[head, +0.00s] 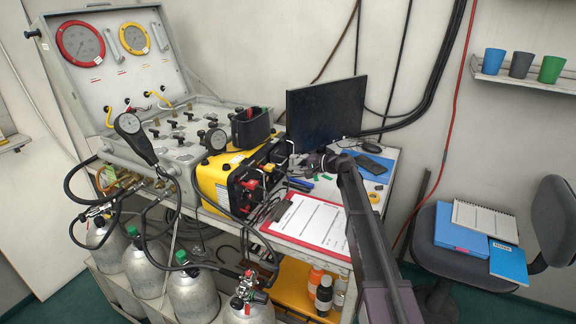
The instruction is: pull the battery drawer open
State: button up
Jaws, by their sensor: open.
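The yellow unit with a black front (242,180) stands on the bench beside the grey air panel. Its black front has red and dark knobs or connectors and faces right, towards my gripper. I cannot clearly make out the battery drawer or its handle at this size. My gripper (303,164) is at the end of my arm, just right of the unit's black front and in front of the monitor. It is open and seems to hold nothing. I cannot tell whether its fingertips touch the unit.
A red clipboard (310,222) lies below my gripper. A monitor (326,112) stands behind it. Hoses and cylinders (190,292) crowd the left. Bottles (322,290) stand below the bench. A chair (480,232) with folders is at right.

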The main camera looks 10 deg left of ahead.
aim_at(284, 161)
jog(key=shift+b+x, duration=0.45)
jog(key=shift+x, duration=2.05)
jog(key=shift+c, duration=0.2)
grip_shut()
